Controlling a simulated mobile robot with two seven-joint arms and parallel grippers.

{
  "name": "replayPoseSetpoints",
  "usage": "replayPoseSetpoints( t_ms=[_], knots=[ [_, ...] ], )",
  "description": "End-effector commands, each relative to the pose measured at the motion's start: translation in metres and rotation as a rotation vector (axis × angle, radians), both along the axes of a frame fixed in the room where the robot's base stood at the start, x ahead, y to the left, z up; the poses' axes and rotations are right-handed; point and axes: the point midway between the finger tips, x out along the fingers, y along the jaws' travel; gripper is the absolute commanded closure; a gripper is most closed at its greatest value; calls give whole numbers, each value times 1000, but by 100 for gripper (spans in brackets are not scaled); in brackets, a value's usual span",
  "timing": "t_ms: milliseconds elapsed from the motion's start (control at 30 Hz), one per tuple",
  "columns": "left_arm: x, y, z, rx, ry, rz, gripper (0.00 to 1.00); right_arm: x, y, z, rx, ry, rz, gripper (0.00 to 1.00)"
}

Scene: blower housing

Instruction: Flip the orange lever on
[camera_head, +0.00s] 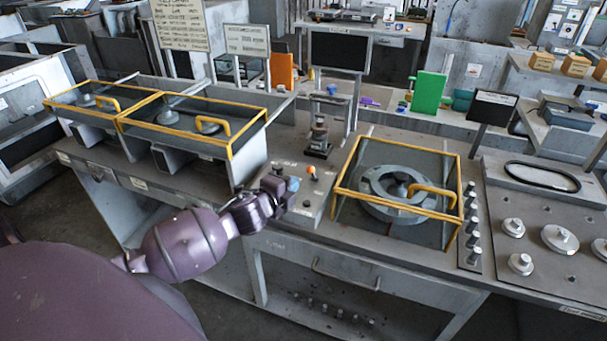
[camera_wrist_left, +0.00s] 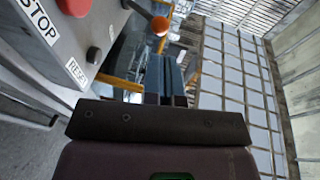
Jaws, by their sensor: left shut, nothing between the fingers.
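The orange lever (camera_head: 312,170) has a round orange knob and stands on the grey control box between the yellow-framed covers. Its orange knob also shows in the left wrist view (camera_wrist_left: 160,25), just beyond the fingertips and slightly left of them. My left gripper (camera_head: 292,185) is over the control box, to the left of the lever and a little nearer to me. Its fingers are shut with nothing between them, as the left wrist view (camera_wrist_left: 167,80) shows. A gap shows between the fingertips and the knob there. The lever's stem is mostly hidden. My right gripper is not in view.
A red button (camera_wrist_left: 74,6) by a STOP label and another button (camera_wrist_left: 93,55) by a RESET label sit on the box. A yellow-framed cover (camera_head: 447,190) stands to the right. A dark metal fixture (camera_head: 318,140) stands behind the lever.

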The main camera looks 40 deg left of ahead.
Motion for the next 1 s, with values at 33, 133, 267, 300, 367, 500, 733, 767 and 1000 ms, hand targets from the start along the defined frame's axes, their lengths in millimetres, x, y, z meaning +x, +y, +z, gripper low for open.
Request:
replayPoseSetpoints(
  t_ms=[33, 133, 267, 300, 367, 500, 733, 767, 1000],
  knots=[
    [9, 0, -1, -1, -1, 0, 100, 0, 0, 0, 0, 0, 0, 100],
    [25, 1, -4, 0, -1, 0, 100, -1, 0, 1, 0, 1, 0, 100],
    [42, 2, -7, -1, 0, 1, 100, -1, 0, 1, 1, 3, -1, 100],
    [46, 2, -8, -1, 0, 0, 100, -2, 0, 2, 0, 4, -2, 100],
    [51, 2, -9, 0, -1, 0, 100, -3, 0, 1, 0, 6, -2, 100],
    [58, 2, -11, 0, 0, 0, 100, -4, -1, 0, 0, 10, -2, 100],
    [60, 2, -12, 0, 0, 0, 100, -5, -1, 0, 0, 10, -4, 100],
    [60, 2, -12, 0, 0, 0, 100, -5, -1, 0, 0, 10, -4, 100],
    [61, 2, -12, 0, 0, 0, 100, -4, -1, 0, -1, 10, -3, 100]
  ],
)
